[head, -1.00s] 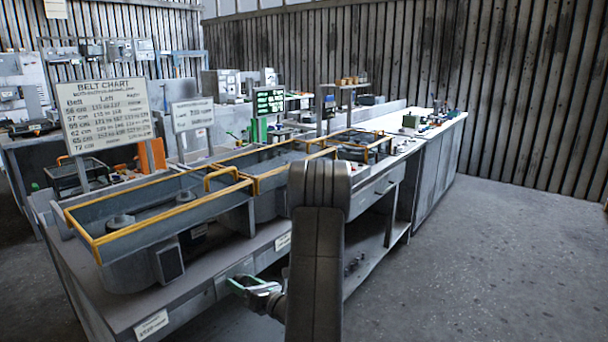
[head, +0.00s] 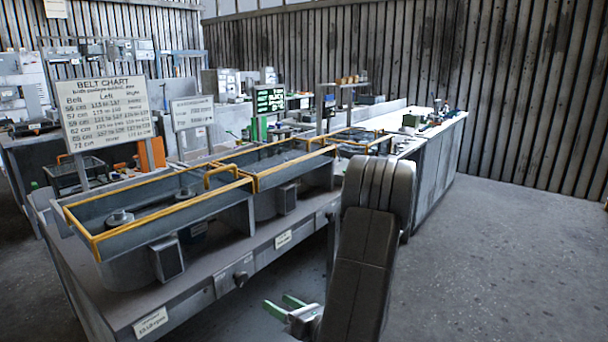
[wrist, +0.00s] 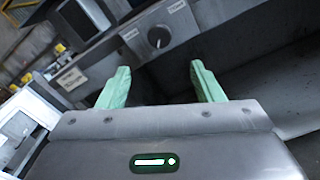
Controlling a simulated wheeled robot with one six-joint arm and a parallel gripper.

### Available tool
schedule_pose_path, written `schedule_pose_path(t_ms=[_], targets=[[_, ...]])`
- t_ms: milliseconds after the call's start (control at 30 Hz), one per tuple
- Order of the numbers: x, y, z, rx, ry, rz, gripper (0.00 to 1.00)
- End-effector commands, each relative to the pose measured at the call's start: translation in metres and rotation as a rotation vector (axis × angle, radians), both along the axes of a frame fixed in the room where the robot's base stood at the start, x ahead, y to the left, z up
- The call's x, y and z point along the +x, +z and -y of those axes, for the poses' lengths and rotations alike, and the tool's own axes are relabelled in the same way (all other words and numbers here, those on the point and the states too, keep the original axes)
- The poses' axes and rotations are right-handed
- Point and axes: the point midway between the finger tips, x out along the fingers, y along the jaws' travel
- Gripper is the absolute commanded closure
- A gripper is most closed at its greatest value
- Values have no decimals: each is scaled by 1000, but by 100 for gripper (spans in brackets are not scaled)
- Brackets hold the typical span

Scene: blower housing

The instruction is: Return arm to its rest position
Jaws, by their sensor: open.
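My gripper (head: 283,303) is low in front of the long workbench, beside my dark arm link in the head view. Its two green fingers are apart, with nothing between them. In the wrist view the open fingers (wrist: 162,88) point toward the bench front (wrist: 200,25), which carries a dark round knob (wrist: 158,37) and small labels. The fingers appear clear of the bench. My arm link hides part of the bench front in the head view.
Yellow-edged grey housings (head: 150,215) stand on the bench. A belt chart sign (head: 107,112) and a smaller sign (head: 192,113) stand behind them. A green-lettered screen (head: 270,101) is farther back. Open concrete floor (head: 500,260) lies at the right.

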Motion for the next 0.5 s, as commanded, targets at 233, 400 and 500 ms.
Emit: schedule_pose_path(t_ms=[233,400,500], targets=[[23,1,-30,0,4,1,40],[41,1,-54,0,5,2,40],[52,1,-68,0,5,2,40]])
